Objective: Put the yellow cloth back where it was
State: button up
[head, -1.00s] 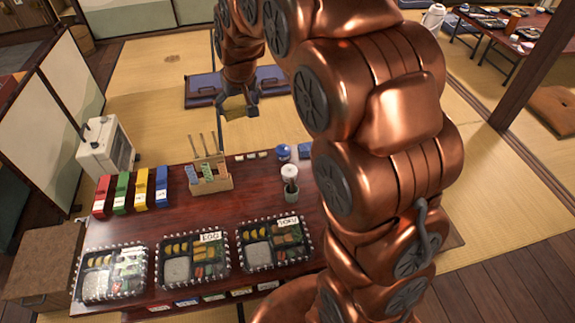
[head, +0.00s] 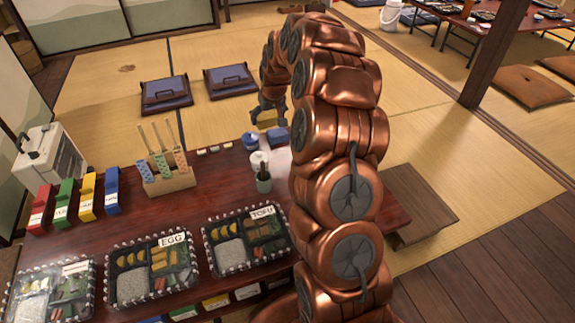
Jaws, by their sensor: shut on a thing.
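My gripper (head: 268,112) is at the end of my copper arm, over the far edge of the dark red table (head: 215,186), near its right end. The cloth appears to be above or just behind two small blue things (head: 277,136). I cannot tell whether it touches them. My arm hides the right part of the table.
Bento boxes (head: 153,270) line the table's front. Coloured binders (head: 88,197), a wooden holder (head: 169,178) with tall sticks and a dark green cup (head: 263,182) stand behind. Blue cushions (head: 165,94) lie on the open tatami. A wooden post (head: 492,55) stands right.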

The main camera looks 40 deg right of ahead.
jog(key=b, duration=0.3)
send_over(286, 153)
jog(key=s, duration=0.1)
notch_tip(286, 153, down, 8)
jog(key=shift+m, duration=0.4)
jog(key=shift+s+a+f+b, duration=0.1)
jog(key=shift+f+b, duration=0.85)
jog(key=shift+f, duration=1.35)
jog(key=shift+s+a+f+b, duration=0.1)
jog(key=shift+f+b, duration=0.8)
jog(key=shift+f, duration=1.4)
jog(key=shift+f, duration=0.15)
jog(key=o, duration=0.9)
jog(key=shift+c, duration=0.2)
